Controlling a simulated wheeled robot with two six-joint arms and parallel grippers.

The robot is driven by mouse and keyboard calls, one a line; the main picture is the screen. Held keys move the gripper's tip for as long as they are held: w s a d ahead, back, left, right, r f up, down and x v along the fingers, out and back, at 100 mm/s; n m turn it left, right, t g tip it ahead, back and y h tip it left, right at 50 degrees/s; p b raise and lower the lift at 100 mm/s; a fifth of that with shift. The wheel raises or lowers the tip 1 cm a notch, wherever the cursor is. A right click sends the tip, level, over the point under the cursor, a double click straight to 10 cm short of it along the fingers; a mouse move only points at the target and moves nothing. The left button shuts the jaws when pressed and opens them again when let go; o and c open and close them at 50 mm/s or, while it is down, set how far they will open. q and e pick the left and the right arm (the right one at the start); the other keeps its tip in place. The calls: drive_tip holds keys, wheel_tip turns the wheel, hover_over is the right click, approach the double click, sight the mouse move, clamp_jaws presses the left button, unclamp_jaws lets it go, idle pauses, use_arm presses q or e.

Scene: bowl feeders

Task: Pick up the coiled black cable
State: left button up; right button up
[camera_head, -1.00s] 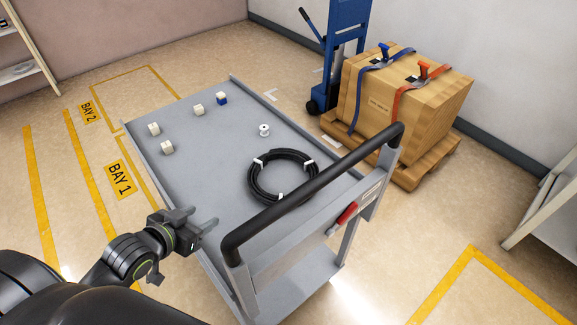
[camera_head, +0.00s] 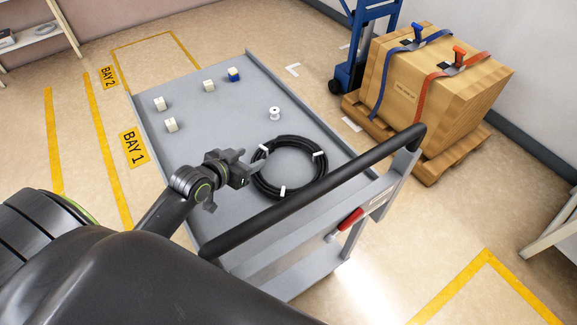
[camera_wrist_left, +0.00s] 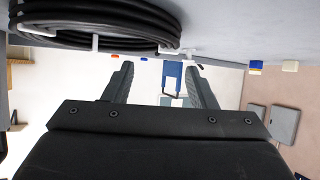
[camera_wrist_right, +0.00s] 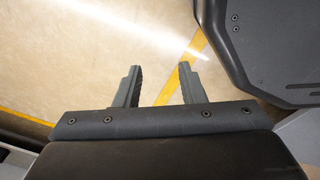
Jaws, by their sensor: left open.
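The coiled black cable (camera_head: 322,168), bound with white ties, lies flat on the grey cart top (camera_head: 215,205). My left gripper (camera_head: 252,163) is open and empty at the left side of the coil, over the cart; whether it touches the coil cannot be told. In the left wrist view the coil (camera_wrist_left: 100,35) shows at the upper left, and the two fingers (camera_wrist_left: 160,82) stand apart with nothing between them. My right gripper (camera_wrist_right: 160,82) shows only in the right wrist view, open and empty over the floor.
The cart's black handle bar (camera_head: 310,195) runs along its near side. A white spool (camera_head: 274,114), several pale cubes (camera_head: 171,125) and a blue-and-white cube (camera_head: 233,75) stand on the cart.

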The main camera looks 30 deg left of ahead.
sight(265, 150)
use_arm(q)
drive_tip(key=shift+x, duration=3.5)
drive_tip(key=shift+c, duration=0.3)
clamp_jaws()
